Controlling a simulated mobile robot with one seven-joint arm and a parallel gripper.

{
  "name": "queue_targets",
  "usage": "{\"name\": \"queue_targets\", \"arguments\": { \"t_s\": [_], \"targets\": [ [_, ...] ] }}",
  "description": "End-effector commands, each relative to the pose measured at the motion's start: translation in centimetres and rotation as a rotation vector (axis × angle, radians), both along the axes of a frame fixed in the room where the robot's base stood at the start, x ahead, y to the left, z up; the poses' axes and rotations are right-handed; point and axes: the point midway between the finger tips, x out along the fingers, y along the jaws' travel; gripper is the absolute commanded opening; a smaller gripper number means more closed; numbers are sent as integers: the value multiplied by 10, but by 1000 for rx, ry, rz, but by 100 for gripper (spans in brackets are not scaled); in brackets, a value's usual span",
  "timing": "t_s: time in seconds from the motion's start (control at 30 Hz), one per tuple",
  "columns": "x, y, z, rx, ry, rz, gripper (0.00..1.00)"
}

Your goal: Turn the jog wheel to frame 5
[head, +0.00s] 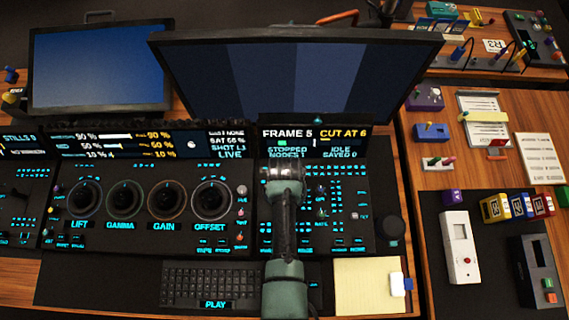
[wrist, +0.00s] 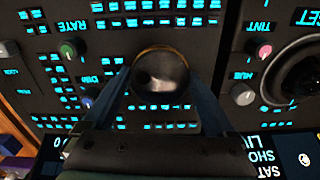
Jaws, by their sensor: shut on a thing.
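The jog wheel (wrist: 160,72) is a round dark knob with a brassy rim and a shiny, dimpled top. In the wrist view it sits between the two fingers of my gripper (wrist: 160,88), which is shut on it. In the head view my gripper (head: 283,180) comes down on the right-hand control panel and hides the wheel. The display (head: 314,144) above the panel reads FRAME 5 and CUT AT 6, with STOPPED and IDLE below.
Four large dials, such as the offset dial (head: 211,197), stand left of my gripper. A black dial (head: 390,232), a keyboard (head: 210,274) and a notepad (head: 365,285) lie nearby.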

Motion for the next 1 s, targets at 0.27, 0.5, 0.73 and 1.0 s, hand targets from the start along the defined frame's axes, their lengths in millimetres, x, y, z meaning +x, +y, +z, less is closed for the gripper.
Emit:
{"name": "queue_targets", "arguments": {
  "t_s": [0.27, 0.5, 0.73, 1.0],
  "targets": [
    [1, 0, 1, 0, -2, -147, 35],
    [2, 0, 1, -1, -3, -203, 35],
    [2, 0, 1, -1, -4, -213, 35],
    [2, 0, 1, -1, -4, -212, 98]
  ]
}}
